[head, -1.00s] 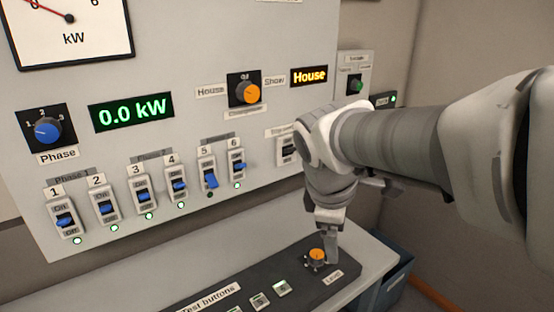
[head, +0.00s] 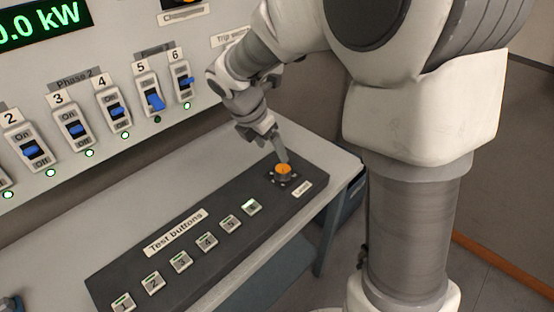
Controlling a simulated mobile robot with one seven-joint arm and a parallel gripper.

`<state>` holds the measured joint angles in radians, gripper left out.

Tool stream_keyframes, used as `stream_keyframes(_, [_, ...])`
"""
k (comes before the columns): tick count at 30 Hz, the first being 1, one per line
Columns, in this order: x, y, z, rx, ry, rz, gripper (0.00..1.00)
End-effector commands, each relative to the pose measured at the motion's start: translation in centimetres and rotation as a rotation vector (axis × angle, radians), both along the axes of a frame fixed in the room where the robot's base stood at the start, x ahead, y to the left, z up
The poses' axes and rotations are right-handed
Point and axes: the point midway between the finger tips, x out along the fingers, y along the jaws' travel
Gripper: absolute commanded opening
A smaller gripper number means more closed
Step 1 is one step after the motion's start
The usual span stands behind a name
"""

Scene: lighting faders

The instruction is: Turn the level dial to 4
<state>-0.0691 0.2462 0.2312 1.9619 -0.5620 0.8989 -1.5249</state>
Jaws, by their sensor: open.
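The level dial (head: 283,171) is a small knob with an orange top on the right end of the dark sloping panel (head: 215,265), with the label "Level" (head: 301,189) beside it. The marks around it are too small to read, so I cannot tell its setting. My gripper (head: 281,157) is open and points down at the dial from above and behind. One grey finger shows right at the orange top; the other finger is hard to make out. I cannot tell whether the finger touches the knob.
A row of several lit test buttons (head: 207,242) runs left of the dial on the same panel. Behind stands the upright board with numbered breaker switches (head: 117,111). The light bench (head: 335,160) ends just right of the dark panel.

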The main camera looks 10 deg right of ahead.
Motion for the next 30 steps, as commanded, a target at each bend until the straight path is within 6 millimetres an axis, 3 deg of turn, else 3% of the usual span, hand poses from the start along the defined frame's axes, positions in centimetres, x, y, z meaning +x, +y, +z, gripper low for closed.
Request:
stream_keyframes(3, [0.5, -0.9, -2.9, -0.001, 0.005, -0.002, 0.82])
stream_keyframes(12, [1.7, -2.6, -7.9, 0.0, 0.003, -0.002, 0.82])
stream_keyframes(18, [2.0, -3.2, -9.2, 0.001, 0.001, -0.001, 0.82])
stream_keyframes(27, [2.1, -3.2, -9.3, 0.001, 0.0, -0.002, 0.82])
stream_keyframes(30, [2.1, -3.2, -9.3, 0.001, 0.0, -0.002, 0.66])
